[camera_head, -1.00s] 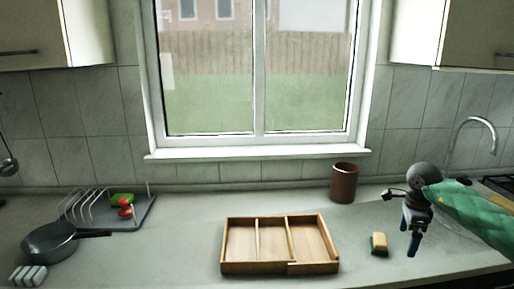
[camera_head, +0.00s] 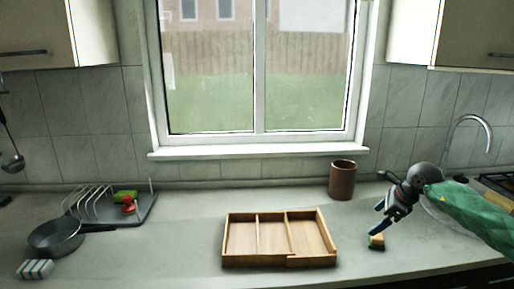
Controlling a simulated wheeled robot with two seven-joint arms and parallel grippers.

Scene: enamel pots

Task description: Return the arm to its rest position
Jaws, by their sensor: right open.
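My right arm (camera_head: 470,210), in a green sleeve, comes in from the right. My right gripper (camera_head: 378,220) is open and empty. It points down and to the left, above the counter, and partly covers a yellow and green sponge (camera_head: 376,243) from this view. I cannot tell the exact gap between the gripper and the sponge. My left gripper is not in view.
A wooden tray (camera_head: 228,262) with three compartments sits mid-counter. A brown cup (camera_head: 342,180) stands behind it. At left are a dish rack (camera_head: 95,200), a dark pan (camera_head: 55,238) and a striped sponge (camera_head: 35,269). A faucet (camera_head: 470,122) rises at the right.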

